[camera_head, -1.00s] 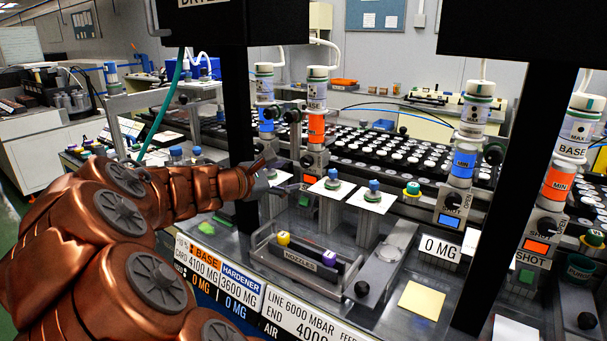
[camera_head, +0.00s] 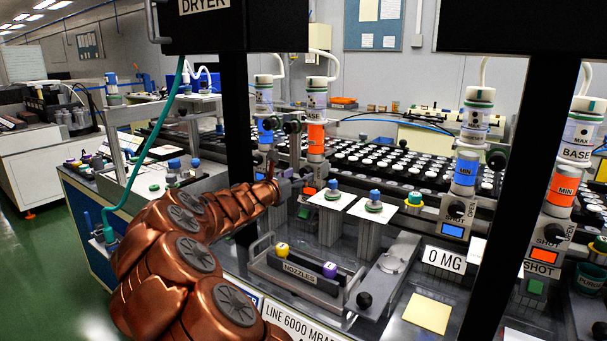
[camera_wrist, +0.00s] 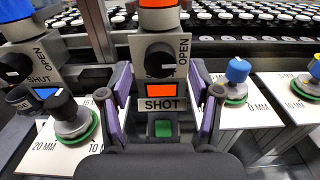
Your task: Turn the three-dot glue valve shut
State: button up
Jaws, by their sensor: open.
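In the wrist view a black valve knob (camera_wrist: 160,60) sits on a grey block with an orange panel, an OPEN label on its right and a SHOT label below. My gripper (camera_wrist: 159,85) is open, with purple fingers either side of this block; I see no contact with the knob. In the head view my gripper (camera_head: 287,173) is at the valve under the back orange cartridge (camera_head: 316,137). Other valve knobs stand at the front blue cartridge (camera_head: 456,211) and the front orange cartridge (camera_head: 553,232). The dots on the cartridges are too small to count surely.
A blue-banded valve (camera_wrist: 13,67) is close on the left. A black-capped part (camera_wrist: 66,117) and a blue-capped part (camera_wrist: 237,80) stand on white cards beside the fingers. A nozzle tray (camera_head: 297,268) and a black post (camera_head: 241,120) are near my arm.

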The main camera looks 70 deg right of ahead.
aim_at(304, 173)
jog(key=shift+x, duration=1.55)
jog(key=shift+r, duration=0.1)
jog(key=shift+c, duration=0.3)
jog(key=c, duration=1.1)
